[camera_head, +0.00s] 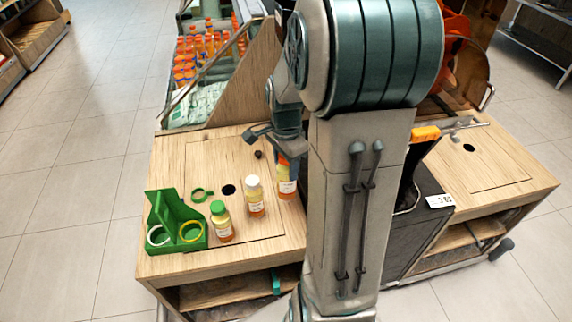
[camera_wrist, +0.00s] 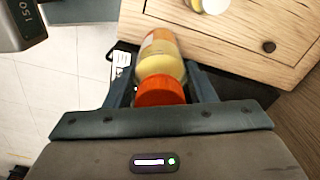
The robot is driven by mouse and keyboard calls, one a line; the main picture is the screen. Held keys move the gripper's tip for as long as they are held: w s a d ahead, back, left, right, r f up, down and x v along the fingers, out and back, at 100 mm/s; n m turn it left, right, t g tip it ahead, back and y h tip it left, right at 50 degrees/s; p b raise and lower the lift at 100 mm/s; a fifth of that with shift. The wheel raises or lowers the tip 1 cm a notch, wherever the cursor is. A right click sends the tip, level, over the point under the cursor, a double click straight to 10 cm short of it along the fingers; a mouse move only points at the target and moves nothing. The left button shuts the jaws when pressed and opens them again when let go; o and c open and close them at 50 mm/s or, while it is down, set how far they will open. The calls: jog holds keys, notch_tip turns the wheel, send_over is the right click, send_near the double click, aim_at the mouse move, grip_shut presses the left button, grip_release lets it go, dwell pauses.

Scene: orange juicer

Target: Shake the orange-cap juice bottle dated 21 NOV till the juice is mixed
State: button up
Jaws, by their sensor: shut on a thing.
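My gripper (camera_wrist: 160,85) is shut on a bottle with an orange cap (camera_wrist: 160,92). In the wrist view the bottle's body (camera_wrist: 160,58) lies between the two fingers, cap toward me. It is pale yellow near the cap and more orange at the far end. In the head view the held bottle (camera_head: 287,181) is below my gripper (camera_head: 286,155), partly hidden by my arm, near the counter's right side. I cannot tell whether it touches the counter. Its date is not readable. A white-capped bottle (camera_head: 255,198) and a green-capped bottle (camera_head: 220,224) stand to its left.
A green stand with rings (camera_head: 163,210) is at the wooden counter's (camera_head: 180,166) front left. A loose green ring (camera_head: 203,195) lies by a dark hole (camera_head: 228,190). Several bottles fill a display (camera_head: 195,62) behind. A dark unit (camera_head: 412,240) adjoins the counter on the right.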

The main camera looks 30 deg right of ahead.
jog(key=shift+r+p, duration=1.45)
jog(key=shift+r, duration=0.95)
jog(key=shift+f+b, duration=1.7)
jog(key=shift+f, duration=0.15)
